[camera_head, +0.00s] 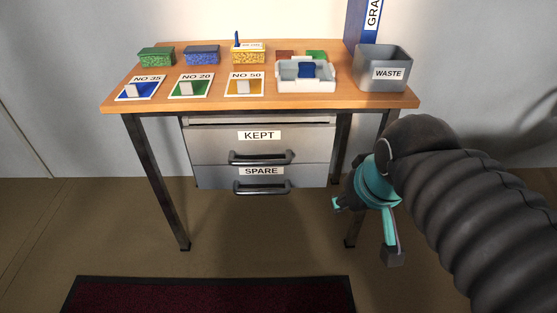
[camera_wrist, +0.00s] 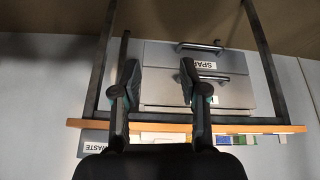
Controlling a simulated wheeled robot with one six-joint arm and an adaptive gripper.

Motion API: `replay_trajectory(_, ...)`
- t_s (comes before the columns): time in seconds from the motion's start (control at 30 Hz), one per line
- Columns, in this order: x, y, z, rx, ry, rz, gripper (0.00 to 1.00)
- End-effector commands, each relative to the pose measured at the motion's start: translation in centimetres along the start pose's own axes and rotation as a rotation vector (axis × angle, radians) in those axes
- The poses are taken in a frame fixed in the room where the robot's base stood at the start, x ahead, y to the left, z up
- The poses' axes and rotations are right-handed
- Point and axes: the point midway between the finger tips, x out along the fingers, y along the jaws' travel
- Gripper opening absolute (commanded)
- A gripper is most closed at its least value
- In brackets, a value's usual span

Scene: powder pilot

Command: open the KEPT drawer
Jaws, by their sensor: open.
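The KEPT drawer (camera_head: 215,143) is the upper grey drawer under the table, with a black bar handle (camera_head: 260,157). It looks closed. The SPARE drawer (camera_head: 215,177) sits directly below, with its own handle (camera_head: 262,186), and looks closed too. My gripper (camera_head: 365,228) is open and empty, to the right of the drawers and apart from both handles. In the wrist view the picture is upside down; my gripper (camera_wrist: 158,72) has its fingers spread, with the KEPT drawer (camera_wrist: 232,92) and its handle (camera_wrist: 208,77) beyond them.
Dark table legs (camera_head: 158,180) flank the drawers. A dark red mat (camera_head: 210,295) lies on the floor in front. The floor before the drawers is clear.

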Motion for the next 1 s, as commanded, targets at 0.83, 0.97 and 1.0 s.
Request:
replay_trajectory(0.83, 8.8, -12.6, -22.5, -1.347, -0.207, -0.194, 0.43)
replay_trajectory(0.97, 9.4, -13.5, -23.1, -1.406, -0.212, -0.206, 0.43)
replay_trajectory(1.0, 9.7, -13.6, -23.2, -1.413, -0.214, -0.208, 0.43)
